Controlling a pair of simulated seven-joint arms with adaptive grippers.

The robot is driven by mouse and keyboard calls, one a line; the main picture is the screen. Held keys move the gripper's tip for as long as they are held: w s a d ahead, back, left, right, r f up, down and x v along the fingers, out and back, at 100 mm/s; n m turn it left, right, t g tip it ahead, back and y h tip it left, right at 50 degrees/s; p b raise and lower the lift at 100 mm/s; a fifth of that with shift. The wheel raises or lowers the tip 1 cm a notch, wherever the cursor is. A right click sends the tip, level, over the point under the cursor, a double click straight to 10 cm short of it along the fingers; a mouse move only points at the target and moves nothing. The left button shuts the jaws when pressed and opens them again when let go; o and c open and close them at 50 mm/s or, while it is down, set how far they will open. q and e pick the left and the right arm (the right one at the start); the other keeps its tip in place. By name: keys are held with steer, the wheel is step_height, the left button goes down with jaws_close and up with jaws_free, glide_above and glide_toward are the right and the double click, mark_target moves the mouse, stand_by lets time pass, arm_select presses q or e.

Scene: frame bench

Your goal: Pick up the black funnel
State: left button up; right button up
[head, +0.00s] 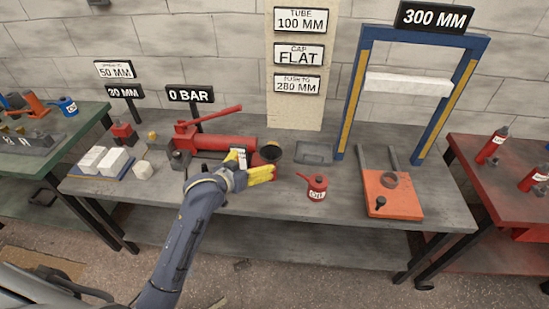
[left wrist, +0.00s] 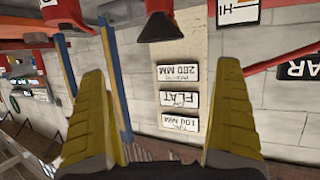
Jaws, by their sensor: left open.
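The black funnel (head: 270,153) is at the right end of the red pump cylinder (head: 222,143) on the grey bench. In the left wrist view, which is upside down, the dark funnel cone (left wrist: 160,29) shows at the top, between the two fingers and beyond their tips. My left gripper (head: 257,163) has yellow fingers spread apart, just in front of the funnel. It is open and empty, with a gap between the fingers and the funnel in the left wrist view (left wrist: 161,70). My right gripper is not in view.
A red oil can (head: 316,187) stands to the right of my gripper. Behind it is a grey tray (head: 314,153). A blue frame (head: 349,95) and an orange plate (head: 391,197) are farther right. White blocks (head: 104,161) lie at the left.

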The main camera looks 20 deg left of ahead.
mark_target(275, 150)
arm_select(q)
steer(key=x, duration=1.4)
steer(key=shift+w+f, duration=0.3)
steer(key=shift+f, duration=0.05)
steer(key=shift+c, duration=0.4)
steer(key=c, duration=1.5)
steer(key=shift+c, duration=0.2)
steer(key=shift+r, duration=0.1)
